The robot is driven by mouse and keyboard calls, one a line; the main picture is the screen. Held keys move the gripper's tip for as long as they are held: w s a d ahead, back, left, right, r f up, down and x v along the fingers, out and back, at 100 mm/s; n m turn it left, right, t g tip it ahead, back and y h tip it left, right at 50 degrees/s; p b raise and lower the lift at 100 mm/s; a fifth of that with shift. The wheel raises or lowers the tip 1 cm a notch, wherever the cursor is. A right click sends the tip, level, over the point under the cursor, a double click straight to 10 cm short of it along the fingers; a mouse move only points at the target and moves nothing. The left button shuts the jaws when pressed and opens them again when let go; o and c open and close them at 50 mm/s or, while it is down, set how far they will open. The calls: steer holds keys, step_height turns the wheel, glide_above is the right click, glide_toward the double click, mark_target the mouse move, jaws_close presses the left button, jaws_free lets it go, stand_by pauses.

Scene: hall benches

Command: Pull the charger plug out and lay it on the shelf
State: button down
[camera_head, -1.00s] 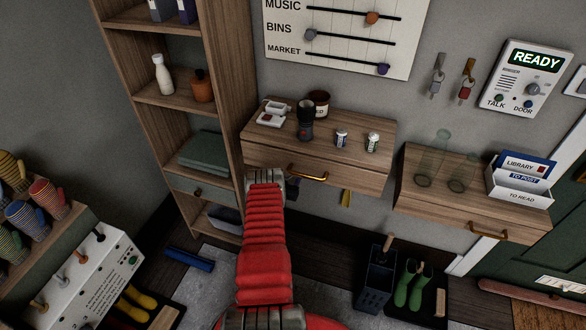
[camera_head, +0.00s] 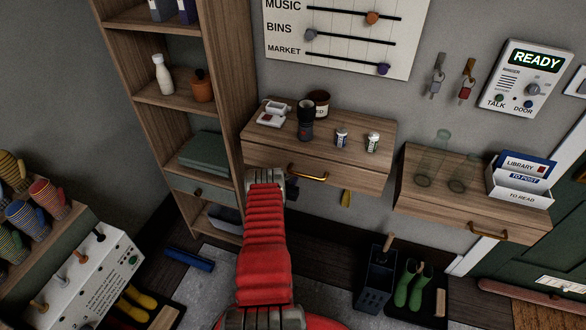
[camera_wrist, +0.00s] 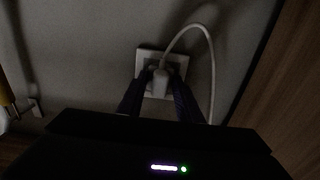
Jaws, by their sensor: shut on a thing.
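The white charger plug (camera_wrist: 160,79) is at the wall socket (camera_wrist: 145,55) in the wrist view, and its pale cable loops up and down to the right. It appears seated in the socket; any small gap behind it cannot be made out. My gripper (camera_wrist: 160,88) is shut on the plug, with one dark finger on each side. In the head view the plug and socket are hidden below the wooden wall shelf (camera_head: 350,157), behind my red arm. The shelf has a drawer with a brass handle.
The shelf holds a white device (camera_head: 271,118), a dark torch (camera_head: 306,120), a dark jar (camera_head: 320,101) and two small bottles. A tall shelf unit (camera_head: 228,80) stands close on the left.

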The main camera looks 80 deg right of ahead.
steer(key=shift+a, duration=0.15)
steer(key=shift+w+a, duration=0.15)
steer(key=shift+a, duration=0.9)
steer(key=shift+a, duration=0.1)
steer(key=shift+a, duration=0.35)
steer(key=shift+a, duration=0.25)
steer(key=shift+w+a, duration=0.15)
steer(key=shift+a, duration=0.55)
steer(key=shift+a, duration=0.4)
